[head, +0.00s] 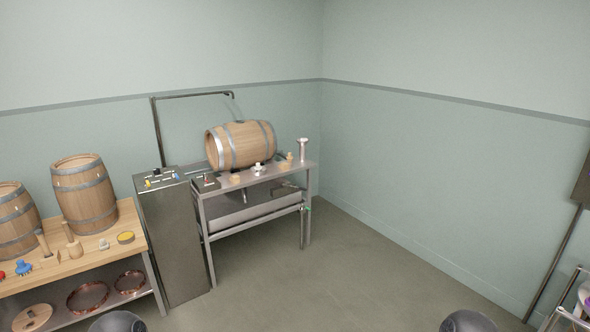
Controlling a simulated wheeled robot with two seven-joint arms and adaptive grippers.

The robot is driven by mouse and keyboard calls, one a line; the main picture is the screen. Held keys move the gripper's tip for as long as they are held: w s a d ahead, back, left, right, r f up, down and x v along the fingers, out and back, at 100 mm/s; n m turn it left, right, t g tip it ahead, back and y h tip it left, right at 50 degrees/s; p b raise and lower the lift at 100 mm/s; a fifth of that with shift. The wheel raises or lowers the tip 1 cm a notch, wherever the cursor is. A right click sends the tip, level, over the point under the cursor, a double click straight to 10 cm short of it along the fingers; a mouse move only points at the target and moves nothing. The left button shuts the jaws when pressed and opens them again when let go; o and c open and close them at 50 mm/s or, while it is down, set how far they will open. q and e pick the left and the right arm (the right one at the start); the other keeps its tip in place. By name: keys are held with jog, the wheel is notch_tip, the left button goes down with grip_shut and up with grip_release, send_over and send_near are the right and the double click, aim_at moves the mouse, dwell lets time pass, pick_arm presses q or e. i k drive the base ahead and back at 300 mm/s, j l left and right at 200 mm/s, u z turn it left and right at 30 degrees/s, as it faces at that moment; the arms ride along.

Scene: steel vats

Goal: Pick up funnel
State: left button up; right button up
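I cannot make out a funnel for certain. A small upright silver piece with a wider top (303,149) stands at the right end of the steel table (250,212); it may be the funnel, but it is too small to tell. Neither of my grippers is in view. Only dark rounded parts of my own body show at the bottom edge, far from the table.
A wooden barrel (240,144) lies on its side on the steel table, with small fittings in front. A steel cabinet (174,235) stands left of it. A wooden bench (75,262) holds two upright barrels and tools.

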aim_at(303, 146)
jog(key=i, duration=2.35)
